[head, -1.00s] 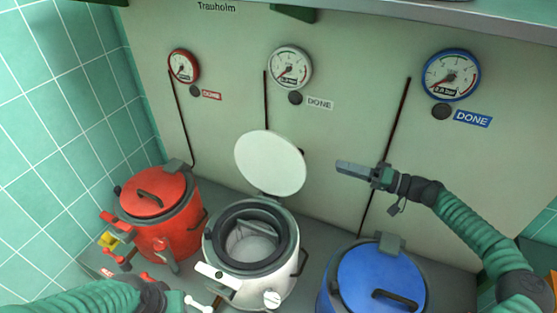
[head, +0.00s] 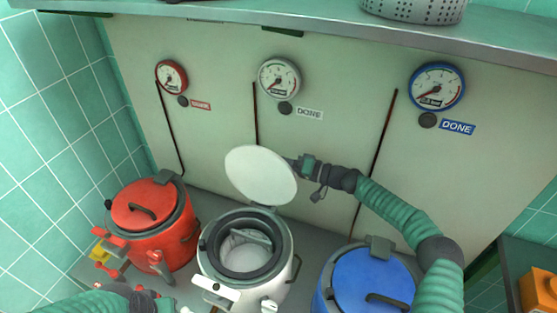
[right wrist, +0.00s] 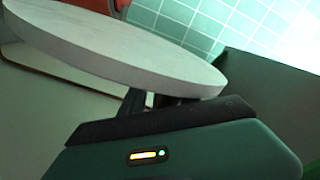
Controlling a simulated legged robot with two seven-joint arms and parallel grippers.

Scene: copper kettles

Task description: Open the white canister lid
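The white canister (head: 243,258) stands in the middle of the head view, its mouth uncovered. Its round white lid (head: 260,175) stands tilted up at the back on the hinge side; the lid also fills the upper left of the right wrist view (right wrist: 110,48). My right gripper (head: 303,165) is at the lid's right edge, its fingertips hidden behind the lid. In the right wrist view the dark fingers (right wrist: 152,100) are close under the lid's rim; contact and finger gap are unclear. My left gripper (head: 158,302) is low at the bottom edge, left of the canister, mostly cut off.
A red canister (head: 165,240) with its lid down stands left, a blue one (head: 350,282) right. Behind is a pale panel with red, white (head: 279,78) and blue gauges. A shelf (head: 330,30) overhangs the top. An orange object (head: 540,292) is at far right.

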